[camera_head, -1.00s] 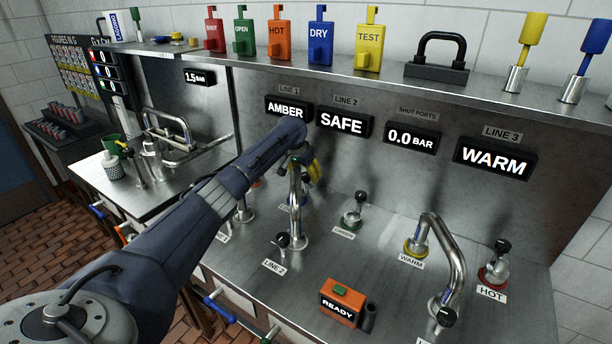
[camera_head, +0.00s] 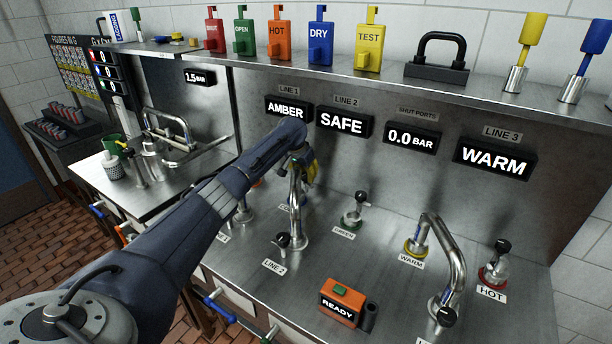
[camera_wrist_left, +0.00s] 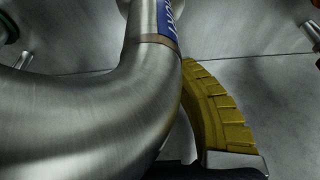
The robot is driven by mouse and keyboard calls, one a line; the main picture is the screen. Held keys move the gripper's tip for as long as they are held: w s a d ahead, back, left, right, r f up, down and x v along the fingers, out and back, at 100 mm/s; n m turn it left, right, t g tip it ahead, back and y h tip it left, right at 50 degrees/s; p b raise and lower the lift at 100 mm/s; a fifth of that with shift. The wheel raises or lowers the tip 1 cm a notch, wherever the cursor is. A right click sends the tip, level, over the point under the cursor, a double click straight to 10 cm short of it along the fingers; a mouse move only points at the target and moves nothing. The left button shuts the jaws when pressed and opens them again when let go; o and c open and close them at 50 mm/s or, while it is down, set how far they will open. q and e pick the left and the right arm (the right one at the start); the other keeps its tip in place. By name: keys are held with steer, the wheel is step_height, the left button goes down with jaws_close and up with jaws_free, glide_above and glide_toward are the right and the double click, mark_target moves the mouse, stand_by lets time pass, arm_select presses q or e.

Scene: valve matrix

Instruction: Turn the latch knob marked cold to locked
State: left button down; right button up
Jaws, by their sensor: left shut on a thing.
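My left arm reaches across the counter from the left. My left gripper (camera_head: 310,172) points down behind the upright chrome spout at LINE 2, its yellow finger pad partly showing. In the left wrist view one yellow finger (camera_wrist_left: 215,110) curls inward beside the spout, its tip partly behind the metal. The gripper is shut at the place of the cold latch knob. The knob itself and the other finger are hidden. A partly covered label (camera_head: 285,209), seemingly starting with C, lies left of the spout's base. My right gripper is not in view.
The chrome spout (camera_head: 295,195) stands close against my left gripper. The GREEN knob (camera_head: 355,212), WARM knob (camera_head: 417,240) and HOT knob (camera_head: 497,265) stand to the right. An orange READY box (camera_head: 342,302) sits near the front. Wall displays (camera_head: 343,121) hang behind.

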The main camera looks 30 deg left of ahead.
arm_select(q)
steer(key=shift+m+h, duration=0.9)
steer(key=shift+m, duration=1.3)
steer(key=c, duration=0.9)
jaws_free()
steer(key=v, duration=1.2)
steer(key=shift+w, duration=0.15)
